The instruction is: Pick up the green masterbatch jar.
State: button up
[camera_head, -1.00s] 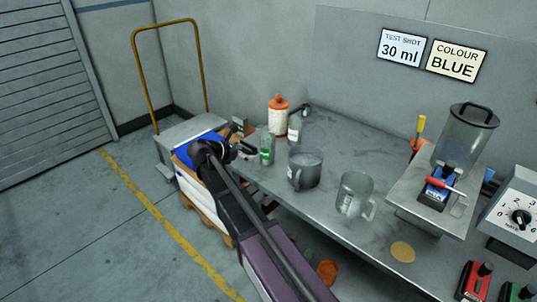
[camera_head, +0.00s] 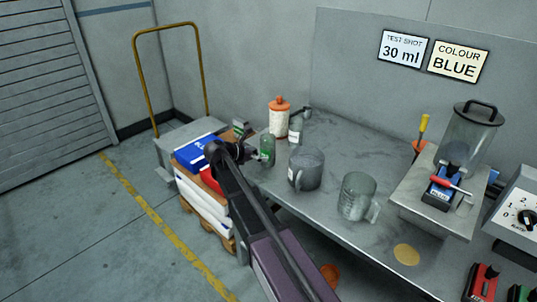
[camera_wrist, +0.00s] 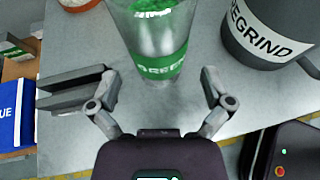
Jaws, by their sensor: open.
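The green masterbatch jar (camera_head: 267,150) is a clear jar with green contents, upright near the left end of the grey bench. In the wrist view the jar (camera_wrist: 158,40) is at top centre, its green label reading GREEN, its top cut off. My gripper (camera_head: 248,148) is just left of the jar in the head view. In the wrist view my gripper (camera_wrist: 160,85) is open, one finger on each side of the jar's lower part. Nothing is held. I cannot tell whether either finger touches the jar.
A dark REGRIND jug (camera_wrist: 268,32) stands close right of the jar; it also shows in the head view (camera_head: 306,170). Behind are a white jar with an orange lid (camera_head: 278,120) and another clear jar (camera_head: 296,130). A clear jug (camera_head: 356,195) stands farther right.

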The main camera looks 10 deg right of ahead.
aim_at(262, 153)
jog(key=shift+b+x, duration=0.65)
jog(key=shift+x, duration=1.4)
jog(key=c, duration=1.1)
